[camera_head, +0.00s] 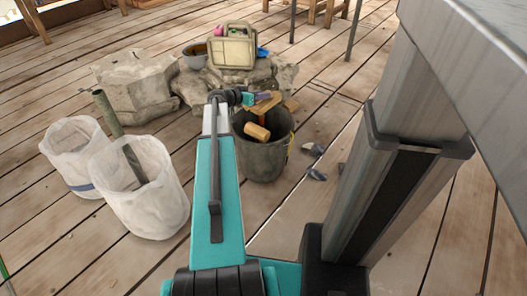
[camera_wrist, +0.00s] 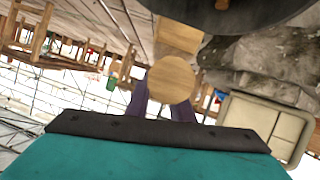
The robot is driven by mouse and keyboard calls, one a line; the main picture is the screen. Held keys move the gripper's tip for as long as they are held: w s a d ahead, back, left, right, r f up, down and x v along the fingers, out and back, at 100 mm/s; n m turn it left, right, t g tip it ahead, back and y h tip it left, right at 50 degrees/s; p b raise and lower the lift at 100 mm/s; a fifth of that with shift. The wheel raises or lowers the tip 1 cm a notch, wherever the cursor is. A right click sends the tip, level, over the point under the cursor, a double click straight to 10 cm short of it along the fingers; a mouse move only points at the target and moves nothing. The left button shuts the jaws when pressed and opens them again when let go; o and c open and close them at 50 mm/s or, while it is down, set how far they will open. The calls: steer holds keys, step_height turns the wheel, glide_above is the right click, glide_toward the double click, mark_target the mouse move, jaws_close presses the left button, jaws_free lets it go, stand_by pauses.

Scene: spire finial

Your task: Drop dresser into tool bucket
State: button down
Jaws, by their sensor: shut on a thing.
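The dresser (camera_head: 263,106), a pale wooden tool, is held over the dark tool bucket (camera_head: 261,165) in the head view. My gripper (camera_head: 258,97), with purple fingers, is shut on it. In the wrist view the dresser's round wooden end (camera_wrist: 172,79) is close up in front of the fingers (camera_wrist: 165,110), and a blocky wooden part lies beyond it. The bucket's dark side (camera_wrist: 250,14) is at the top of that view. A wooden mallet-like head (camera_head: 257,131) shows in the bucket mouth. How deep the dresser reaches is unclear.
Two white sacks (camera_head: 150,205) stand at left, with a greenish tube (camera_head: 107,113) in one. Stone blocks (camera_head: 135,85) lie behind, bearing a beige case (camera_head: 232,48) and a bowl (camera_head: 195,55). Small grey pieces (camera_head: 314,150) lie right of the bucket on the plank floor.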

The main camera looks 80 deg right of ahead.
mark_target(263, 106)
steer(key=shift+s+f, duration=0.15)
steer(key=shift+d+f, duration=0.1)
steer(key=shift+f, duration=0.35)
steer(key=shift+s+f+b, duration=0.1)
steer(key=shift+f+b, duration=0.2)
steer(key=shift+f, duration=2.05)
